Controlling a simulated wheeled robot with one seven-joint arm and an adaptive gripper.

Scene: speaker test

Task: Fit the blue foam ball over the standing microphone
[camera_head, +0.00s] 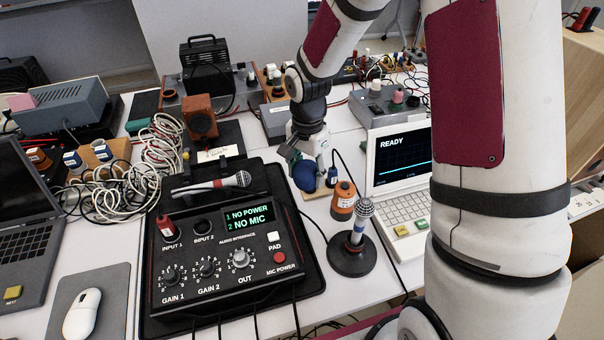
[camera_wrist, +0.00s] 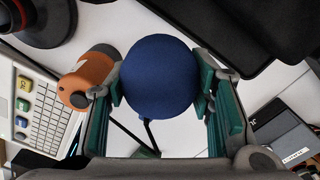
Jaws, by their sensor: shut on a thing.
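The blue foam ball (camera_head: 305,176) is between the fingers of my gripper (camera_head: 300,161), left of the orange cylinder. In the wrist view the ball (camera_wrist: 158,77) is pinched between the two green-padded fingers (camera_wrist: 160,92), one on each side. The standing microphone (camera_head: 358,222) is upright on a round black base (camera_head: 352,258), with a bare silver mesh head, to the right of and nearer than the ball. In the wrist view only part of its base (camera_wrist: 42,22) shows clearly at the upper left. How high the ball is above the table is unclear.
The orange cylinder (camera_head: 343,200) stands between ball and microphone. The black audio interface (camera_head: 228,245), reading "NO MIC", is at left, with another microphone (camera_head: 212,184) lying behind its display. A white terminal (camera_head: 398,165) reading "READY" stands right. Cables cross the white table.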

